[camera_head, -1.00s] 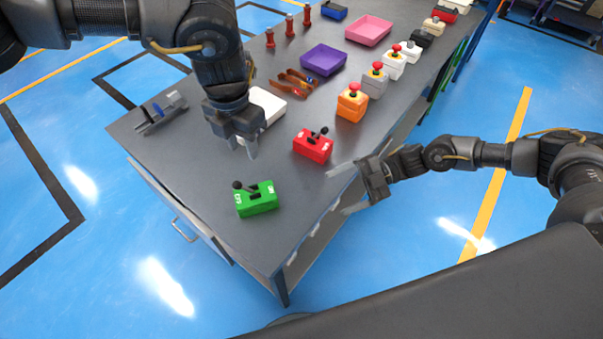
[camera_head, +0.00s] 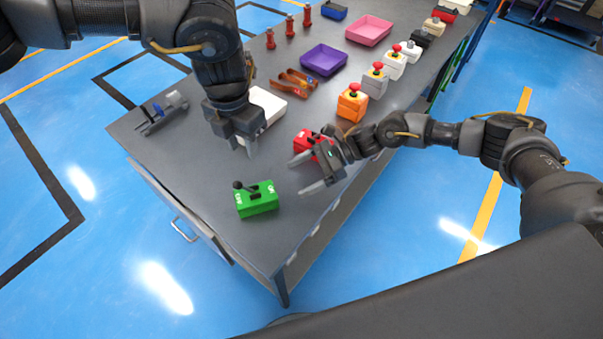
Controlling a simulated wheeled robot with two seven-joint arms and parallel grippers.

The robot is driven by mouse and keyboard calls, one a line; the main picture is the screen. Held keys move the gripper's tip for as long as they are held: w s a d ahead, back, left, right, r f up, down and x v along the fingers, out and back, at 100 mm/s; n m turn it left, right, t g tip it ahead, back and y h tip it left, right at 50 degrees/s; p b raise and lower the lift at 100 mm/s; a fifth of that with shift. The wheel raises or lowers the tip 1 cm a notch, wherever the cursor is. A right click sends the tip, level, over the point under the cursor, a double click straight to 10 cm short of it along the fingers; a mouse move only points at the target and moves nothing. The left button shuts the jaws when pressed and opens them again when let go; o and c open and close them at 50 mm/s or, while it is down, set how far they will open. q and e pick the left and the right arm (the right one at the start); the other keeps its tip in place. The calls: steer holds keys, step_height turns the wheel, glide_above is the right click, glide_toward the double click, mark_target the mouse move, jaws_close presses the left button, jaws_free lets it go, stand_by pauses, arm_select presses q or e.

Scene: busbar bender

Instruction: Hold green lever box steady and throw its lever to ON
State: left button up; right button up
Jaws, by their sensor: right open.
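The green lever box (camera_head: 258,204) sits near the front corner of the grey table. Its black lever (camera_head: 241,187) leans to the left, with the round knob at that end; the white markings on the box are too small to read surely. My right gripper (camera_head: 300,176) is open and empty, to the right of the green box and apart from it, fingers pointing left. My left gripper (camera_head: 246,146) hangs above the table behind the green box, pointing down. It touches nothing that I can make out, and its finger gap is hard to judge.
A red lever box (camera_head: 307,141) is partly hidden behind my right gripper. A white box (camera_head: 268,102) stands behind my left gripper. An orange button box (camera_head: 351,106), purple tray (camera_head: 324,60) and clamp-like tool (camera_head: 163,112) are further off. Table left of the green box is clear.

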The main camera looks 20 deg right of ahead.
mark_target(274, 191)
steer(key=shift+w+a+n, duration=0.1)
steer(key=shift+a+n, duration=0.1)
steer(key=shift+n, duration=0.3)
steer(key=shift+a, duration=0.1)
steer(key=x, duration=1)
steer(key=shift+a+f, duration=0.2)
steer(key=c, duration=1.1)
steer(key=o, duration=0.8)
steer(key=shift+d, duration=0.2)
steer(key=shift+d+b, duration=0.55)
steer(key=shift+d, duration=0.3)
